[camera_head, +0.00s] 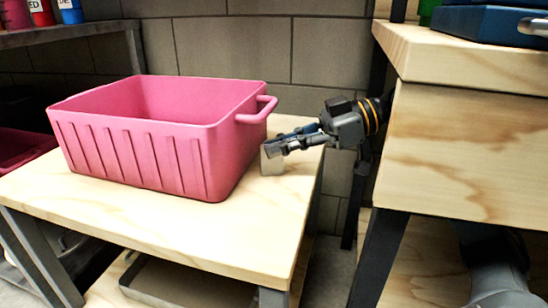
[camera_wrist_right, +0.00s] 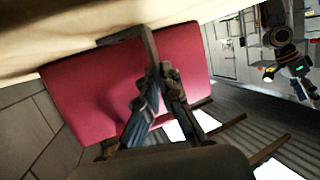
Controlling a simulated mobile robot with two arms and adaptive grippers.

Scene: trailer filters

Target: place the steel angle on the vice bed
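My right gripper (camera_head: 282,147) reaches in from the right at the near table's right edge. It is shut on a small grey steel angle (camera_head: 272,161), which hangs from the fingertips close to the tabletop; I cannot tell if it touches. In the right wrist view the fingers (camera_wrist_right: 155,78) close on the dark, shadowed steel angle (camera_wrist_right: 149,45). A blue body with a grey metal end (camera_head: 490,22) on the raised bench may be part of the vice, but it is cut off; no vice bed shows clearly. An arm with an orange band (camera_wrist_right: 285,45) shows small in the wrist view, its gripper unclear.
A large pink crate (camera_head: 150,150) stands on the pale wooden table (camera_head: 150,228), left of my right gripper. The higher wooden bench (camera_head: 470,150) blocks the right side. A shelf with coloured containers (camera_head: 40,12) is at upper left. The table's front right is clear.

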